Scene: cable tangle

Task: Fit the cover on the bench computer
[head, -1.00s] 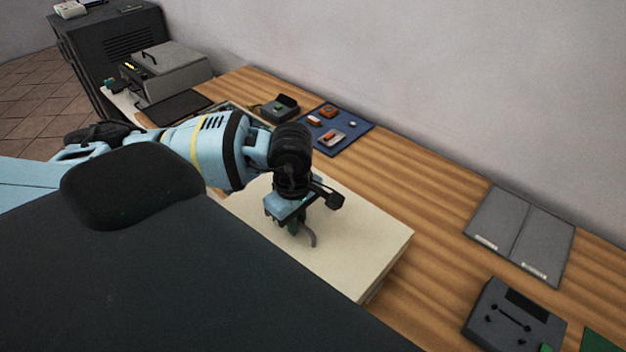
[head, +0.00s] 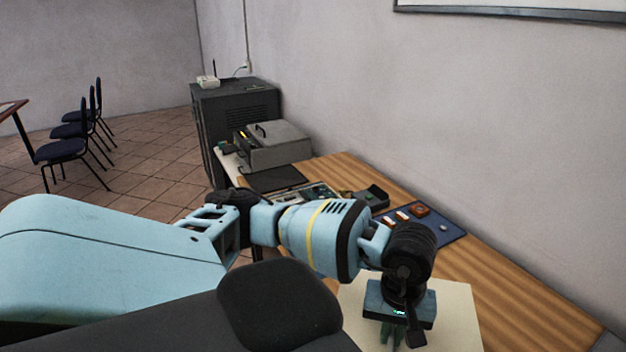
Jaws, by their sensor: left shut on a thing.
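The cream, flat panel (head: 455,310), which looks like the cover, lies level over the bench at the bottom right, cut off by the frame's lower edge. My left gripper (head: 398,340) points down at the middle of this cover and is shut on it, apparently by a small handle. The jaws and the grip itself are mostly hidden behind the wrist. An open frame with green and dark parts (head: 318,191), perhaps the bench computer, shows partly behind my left arm. My right gripper is out of view.
A blue mat (head: 452,236) with small parts and a dark open box (head: 372,196) lie beyond my arm. A grey case (head: 273,146) with a handle and a dark pad (head: 276,178) stand farther back, before a black cabinet (head: 236,112). Bare wood (head: 530,310) is clear at right.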

